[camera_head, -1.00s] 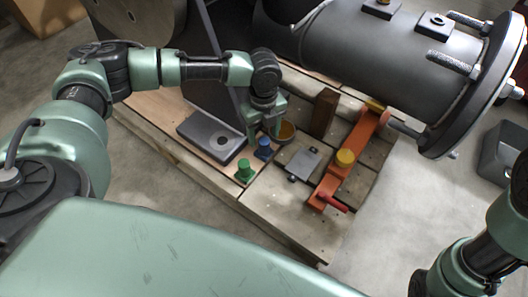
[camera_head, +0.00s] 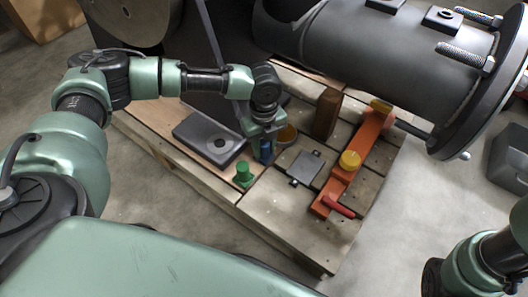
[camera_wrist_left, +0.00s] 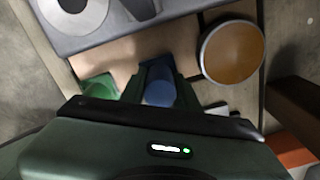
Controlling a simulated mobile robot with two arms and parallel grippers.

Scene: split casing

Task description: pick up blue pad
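The blue pad (camera_head: 267,152) is a small upright peg-like piece on the pallet, beside a green one. My left gripper (camera_head: 263,140) is down over it and partly hides it in the head view. My right gripper is out of view; only part of my right arm shows at the lower right.
A green peg (camera_head: 243,174) stands close at the left. A grey block with a hole (camera_head: 209,140), a round ochre-filled bowl (camera_wrist_left: 232,52), a grey plate (camera_head: 306,168) and an orange bar with a yellow knob (camera_head: 350,160) are nearby. The pallet's front part is clear.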

